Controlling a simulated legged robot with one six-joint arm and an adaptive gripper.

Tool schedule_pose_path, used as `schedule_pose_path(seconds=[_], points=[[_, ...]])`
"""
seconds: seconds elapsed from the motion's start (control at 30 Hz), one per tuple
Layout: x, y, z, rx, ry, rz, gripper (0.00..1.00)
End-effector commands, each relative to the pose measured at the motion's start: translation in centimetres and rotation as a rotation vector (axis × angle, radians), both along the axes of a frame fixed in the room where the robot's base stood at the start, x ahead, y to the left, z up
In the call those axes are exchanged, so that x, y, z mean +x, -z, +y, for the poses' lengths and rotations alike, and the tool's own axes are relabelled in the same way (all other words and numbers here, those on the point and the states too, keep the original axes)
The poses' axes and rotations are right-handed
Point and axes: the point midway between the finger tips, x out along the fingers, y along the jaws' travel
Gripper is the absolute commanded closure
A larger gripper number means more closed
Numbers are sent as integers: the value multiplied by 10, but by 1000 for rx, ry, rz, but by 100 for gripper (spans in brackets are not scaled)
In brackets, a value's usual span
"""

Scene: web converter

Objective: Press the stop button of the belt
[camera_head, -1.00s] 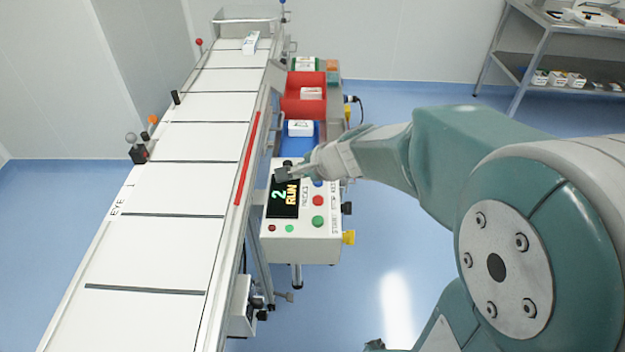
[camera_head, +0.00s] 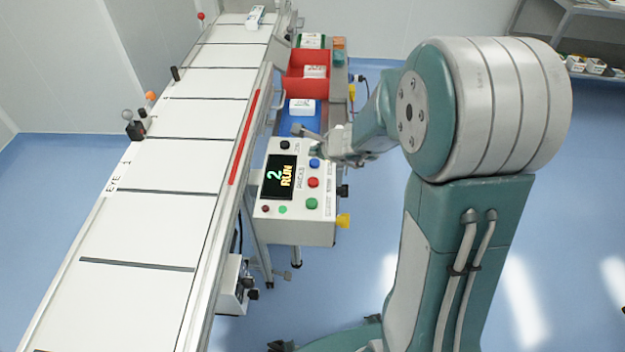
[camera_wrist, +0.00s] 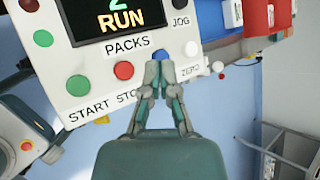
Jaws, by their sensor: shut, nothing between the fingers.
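The control box (camera_head: 292,226) stands beside the belt, its display (camera_head: 279,177) reading "2 RUN". On its right side are a blue button (camera_head: 314,163), a red button (camera_head: 313,182) and a green button (camera_head: 311,203). In the wrist view, the red button (camera_wrist: 123,70) sits above a partly covered label, "STO…", and the green button (camera_wrist: 77,85) above "START". My gripper (camera_head: 318,141) is shut and empty near the box's upper edge. In the wrist view its fingertips (camera_wrist: 159,75) partly overlap the blue button (camera_wrist: 160,55), right of the red one. Contact cannot be told.
The belt (camera_head: 155,220) runs along the left, with a white carton (camera_head: 256,17) at its far end. Red (camera_head: 306,80) and blue (camera_head: 290,122) bins lie behind the box. A black JOG knob (camera_head: 284,145) and small red and green lights are on the panel.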

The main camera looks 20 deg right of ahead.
Motion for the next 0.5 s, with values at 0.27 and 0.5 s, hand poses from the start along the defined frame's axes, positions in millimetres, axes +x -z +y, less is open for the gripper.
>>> schedule_pose_path(seconds=[0.27,0.5], points=[[-1,37,2,1,0,6,100],[-1,65,2,-1,-1,4,100]])
